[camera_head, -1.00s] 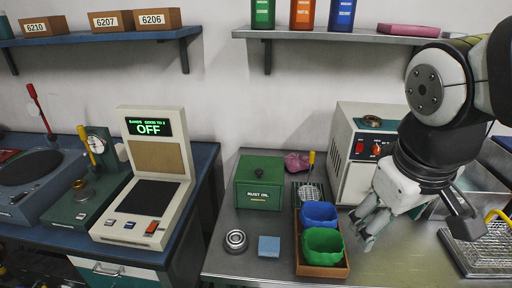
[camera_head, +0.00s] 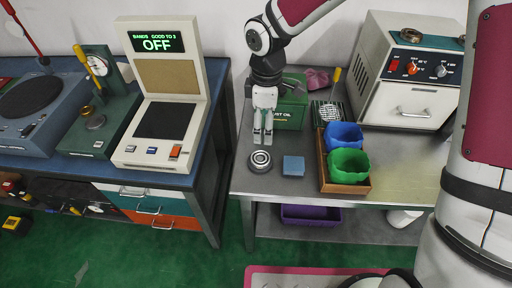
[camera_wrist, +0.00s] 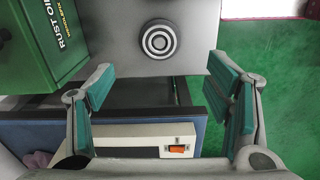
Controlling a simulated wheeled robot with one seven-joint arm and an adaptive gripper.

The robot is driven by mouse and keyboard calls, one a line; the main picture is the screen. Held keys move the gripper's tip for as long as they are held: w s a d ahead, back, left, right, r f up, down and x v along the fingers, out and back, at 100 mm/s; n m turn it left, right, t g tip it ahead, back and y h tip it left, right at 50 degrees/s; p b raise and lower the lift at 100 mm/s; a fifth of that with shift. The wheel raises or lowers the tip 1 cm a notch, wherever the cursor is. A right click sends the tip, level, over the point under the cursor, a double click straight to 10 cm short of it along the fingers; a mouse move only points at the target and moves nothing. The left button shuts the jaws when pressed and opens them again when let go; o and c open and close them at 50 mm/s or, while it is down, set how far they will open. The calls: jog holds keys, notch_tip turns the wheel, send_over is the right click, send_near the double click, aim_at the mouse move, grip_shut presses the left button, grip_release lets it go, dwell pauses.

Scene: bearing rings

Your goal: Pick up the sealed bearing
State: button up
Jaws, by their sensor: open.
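The sealed bearing is a round ring (camera_head: 260,161) with a dark rim and a pale metal face, lying flat near the front left corner of the steel table (camera_head: 225,212). In the wrist view the bearing (camera_wrist: 159,39) shows as concentric rings, beyond the fingertips and centred between them. My gripper (camera_head: 262,138) hangs fingers down just behind the bearing in the head view. In the wrist view my gripper (camera_wrist: 168,85) is wide open, with green pads and nothing between them. It does not touch the bearing.
A green rust oil box (camera_head: 290,112) stands right behind my gripper. A blue block (camera_head: 293,166) lies just right of the bearing. A wooden tray (camera_head: 345,188) holds blue and green bins. The blue bench with the scale (camera_head: 165,110) is left, across a gap.

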aim_at(263, 158)
notch_tip(263, 158, down, 14)
jog(key=shift+w+a+f, duration=0.1)
jog(key=shift+a, duration=0.05)
dwell(0.6)
jog(key=shift+c, duration=0.4)
jog(key=c, duration=1.2)
